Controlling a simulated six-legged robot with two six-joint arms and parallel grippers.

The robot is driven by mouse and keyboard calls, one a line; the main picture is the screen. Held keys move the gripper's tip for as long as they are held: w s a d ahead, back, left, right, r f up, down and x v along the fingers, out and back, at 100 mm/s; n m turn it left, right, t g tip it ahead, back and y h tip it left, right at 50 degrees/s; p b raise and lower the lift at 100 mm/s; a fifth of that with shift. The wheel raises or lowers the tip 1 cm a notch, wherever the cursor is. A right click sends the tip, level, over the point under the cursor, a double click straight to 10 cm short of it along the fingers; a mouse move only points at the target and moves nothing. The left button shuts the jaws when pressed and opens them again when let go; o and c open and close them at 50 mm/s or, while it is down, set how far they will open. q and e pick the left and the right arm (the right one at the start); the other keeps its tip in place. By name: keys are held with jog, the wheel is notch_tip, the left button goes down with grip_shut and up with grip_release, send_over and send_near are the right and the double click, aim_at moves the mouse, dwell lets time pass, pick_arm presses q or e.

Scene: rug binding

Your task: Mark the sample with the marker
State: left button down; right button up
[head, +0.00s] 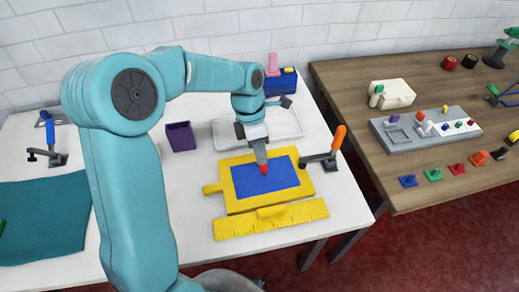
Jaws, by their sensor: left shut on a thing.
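The sample is a blue sheet (281,178) lying on a yellow board (236,202) on the white table. My left gripper (263,163) comes down over the sheet and is shut on a small red-tipped marker (264,170). Most of the marker is hidden by the fingers. No mark shows clearly on the sheet. My right gripper is not in view.
A yellow ruler (290,215) lies in front of the board. An orange-handled clamp (336,142) stands at the board's right edge. A purple cup (181,136) and a white tray (288,124) stand behind. A wooden table (420,199) with tools is at right.

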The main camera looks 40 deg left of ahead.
pick_arm(q)
jog(key=shift+f, duration=0.4)
jog(key=shift+s, duration=0.1)
dwell(1.2)
notch_tip(320, 180, up, 7)
jog(key=p, duration=0.6)
dwell(0.4)
